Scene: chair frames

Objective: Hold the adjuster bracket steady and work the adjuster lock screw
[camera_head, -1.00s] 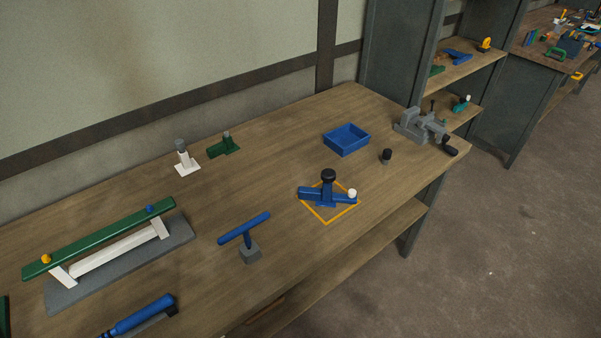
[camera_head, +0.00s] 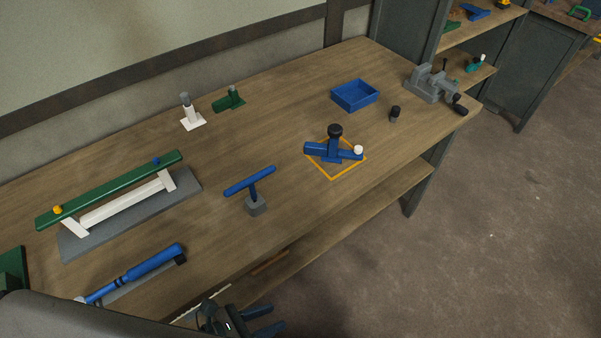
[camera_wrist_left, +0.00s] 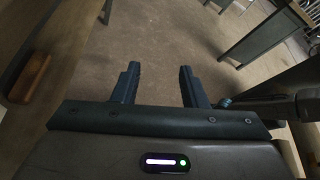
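The blue adjuster bracket (camera_head: 324,150) sits inside a yellow-orange square outline on the bench top. A dark round knob stands on its post (camera_head: 335,131), and a white knob (camera_head: 358,149) is at its right end. I cannot tell which knob is the lock screw. My left gripper (camera_head: 266,320) is at the bottom of the head view, in front of the bench edge and well away from the bracket. In the left wrist view its two fingers (camera_wrist_left: 158,84) are apart with bare floor between them. My right gripper is not in view.
On the bench (camera_head: 225,150) stand a blue T-handle tool (camera_head: 250,181), a green-and-white frame (camera_head: 110,190), a blue-handled tool (camera_head: 135,272), a blue tray (camera_head: 355,94), a black-topped peg (camera_head: 395,114) and a grey vise (camera_head: 432,84). Wood around the bracket is clear.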

